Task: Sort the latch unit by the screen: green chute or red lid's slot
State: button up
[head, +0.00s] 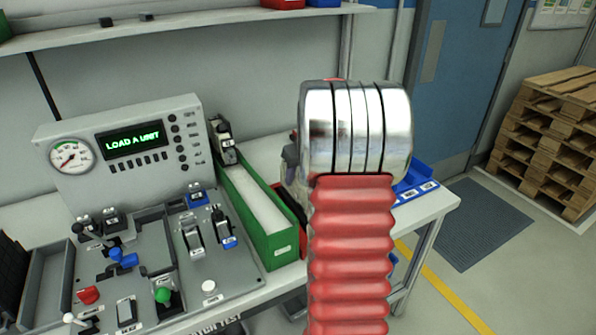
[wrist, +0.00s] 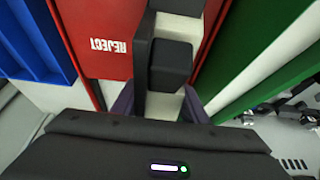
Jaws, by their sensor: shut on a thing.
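My gripper (wrist: 160,108) is shut on the latch unit, a white body with a black block (wrist: 170,65), between two purplish fingers. In the wrist view the unit is over the red lid (wrist: 98,38) marked REJECT and hides part of it. I cannot see the slot or tell whether the unit touches the lid. The green chute (wrist: 276,45) is to the right; in the head view it (head: 258,215) is a long green-walled channel with a white floor. The screen (head: 134,141) reads "LOAD A UNIT".
A black-and-white device (head: 224,142) stands at the chute's far end. The grey test panel (head: 125,165) with gauge, levers and knobs is at left. A blue bin (wrist: 38,40) is left of the red lid. A shelf (head: 180,24) runs above the bench.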

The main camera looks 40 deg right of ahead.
jog(key=shift+f, duration=3.65)
jog(key=shift+s+f, duration=0.1)
jog(key=o, duration=1.3)
jog(key=shift+f, duration=0.1)
jog(key=shift+c, duration=0.2)
jog(key=shift+o, duration=0.7)
jog(key=shift+s, duration=0.2)
jog(key=v, duration=1.4)
jog(key=shift+w, duration=0.3)
jog(key=shift+a, duration=0.1)
